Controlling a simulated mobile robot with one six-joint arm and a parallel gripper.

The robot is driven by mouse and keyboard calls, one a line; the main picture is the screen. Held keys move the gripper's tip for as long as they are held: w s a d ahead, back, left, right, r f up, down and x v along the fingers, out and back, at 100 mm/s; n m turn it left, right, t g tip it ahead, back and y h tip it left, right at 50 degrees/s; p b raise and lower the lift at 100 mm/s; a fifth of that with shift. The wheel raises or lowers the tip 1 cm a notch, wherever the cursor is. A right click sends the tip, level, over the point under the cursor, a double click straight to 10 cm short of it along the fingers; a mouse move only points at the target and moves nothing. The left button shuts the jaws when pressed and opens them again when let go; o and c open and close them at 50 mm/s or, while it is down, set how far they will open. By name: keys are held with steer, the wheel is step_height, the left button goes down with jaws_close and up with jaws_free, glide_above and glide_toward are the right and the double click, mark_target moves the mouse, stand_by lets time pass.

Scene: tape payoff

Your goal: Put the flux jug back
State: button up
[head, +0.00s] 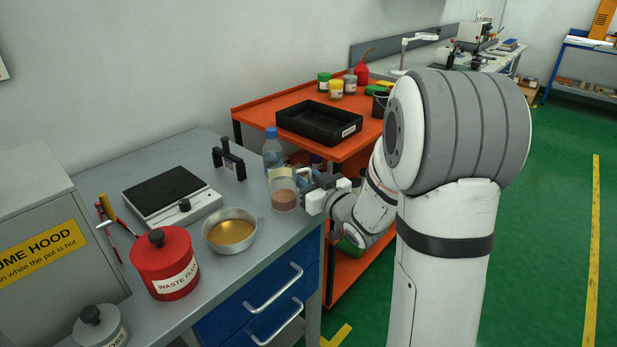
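A clear jug (284,194) with reddish-brown contents and a pale band near its top is at the right edge of the grey bench, in front of a blue-capped bottle (272,150). It looks upright. It seems to be the flux jug, but I can read no label on it. My gripper (308,189) is at the jug's right side, touching it or very close. The fingertips are small and partly hidden, so I cannot tell whether they are closed on it, or whether the jug rests on the bench.
The bench (262,240) also holds a metal bowl (213,238) of amber liquid, a red waste pot (165,265), a hot plate (165,195) and a black stand (229,160). An orange cart (255,108) behind carries a black tray (318,122) and several small pots.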

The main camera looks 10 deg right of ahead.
steer(key=shift+r, duration=0.2)
steer(key=b+v, duration=0.6)
steer(key=v, duration=0.6)
steer(key=shift+f, duration=0.25)
